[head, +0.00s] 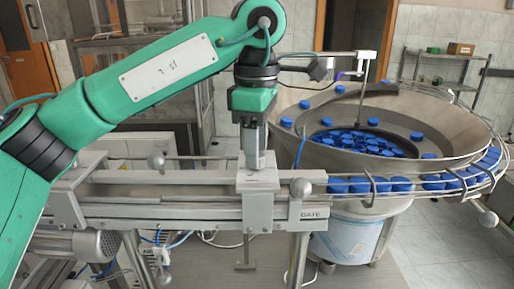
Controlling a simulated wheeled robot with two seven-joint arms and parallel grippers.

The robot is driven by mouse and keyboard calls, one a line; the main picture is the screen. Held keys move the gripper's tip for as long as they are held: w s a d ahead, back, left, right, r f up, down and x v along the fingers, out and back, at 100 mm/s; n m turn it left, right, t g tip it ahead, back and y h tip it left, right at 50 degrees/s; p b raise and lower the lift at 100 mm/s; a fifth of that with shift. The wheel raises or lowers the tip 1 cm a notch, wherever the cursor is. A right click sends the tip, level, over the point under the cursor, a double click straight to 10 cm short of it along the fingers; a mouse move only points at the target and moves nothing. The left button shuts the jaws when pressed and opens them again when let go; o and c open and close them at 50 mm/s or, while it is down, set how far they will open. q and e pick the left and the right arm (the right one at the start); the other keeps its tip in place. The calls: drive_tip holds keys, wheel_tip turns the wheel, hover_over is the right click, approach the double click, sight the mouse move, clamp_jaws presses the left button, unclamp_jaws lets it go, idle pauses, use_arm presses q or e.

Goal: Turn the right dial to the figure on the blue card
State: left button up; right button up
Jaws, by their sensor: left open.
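No dial, right or otherwise, can be made out in the head view, and no blue card can be made out either. My left gripper (252,165) hangs from my green arm in the middle of the picture, pointing down. It is just above or in front of the grey block on the conveyor rail; I cannot tell whether it touches. Its fingertips are small and hard to separate from the grey metal behind. It is open, with nothing visible held. My right gripper is not in view.
A steel bowl feeder (445,125) stands at the right, with blue caps (352,140) inside. More blue caps line the curved outlet track. A grey conveyor rail (160,212) crosses the middle, with a motor (72,245) below left. A shelf (436,84) stands behind right.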

use_arm(q)
wheel_tip(320, 180, up, 13)
idle(0.4)
